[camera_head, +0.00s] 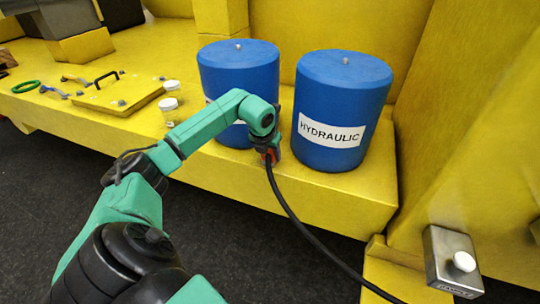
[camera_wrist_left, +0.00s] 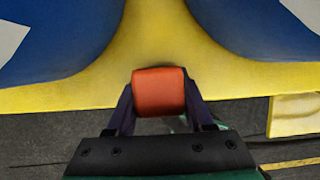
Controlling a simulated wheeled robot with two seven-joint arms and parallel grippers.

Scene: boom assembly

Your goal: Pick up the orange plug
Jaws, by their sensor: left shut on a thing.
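The orange plug (camera_wrist_left: 158,91) sits between the two fingers of my left gripper (camera_wrist_left: 160,108) in the left wrist view, and the fingers are shut on it. In the head view the orange plug (camera_head: 270,155) shows only as a small red-orange patch at the end of my left arm, in front of the gap between two blue drums. A black cable (camera_head: 289,209) hangs from the plug and curves down to the lower right. My left gripper (camera_head: 271,152) is mostly hidden by its own wrist there. My right gripper is in neither view.
A blue drum marked HYDRAULIC (camera_head: 340,105) and another blue drum (camera_head: 240,70) stand on the yellow deck (camera_head: 320,190). White-capped jars (camera_head: 168,105), a yellow panel with a handle (camera_head: 120,92) and a green ring (camera_head: 26,86) lie left. A grey box with a white knob (camera_head: 448,265) is lower right.

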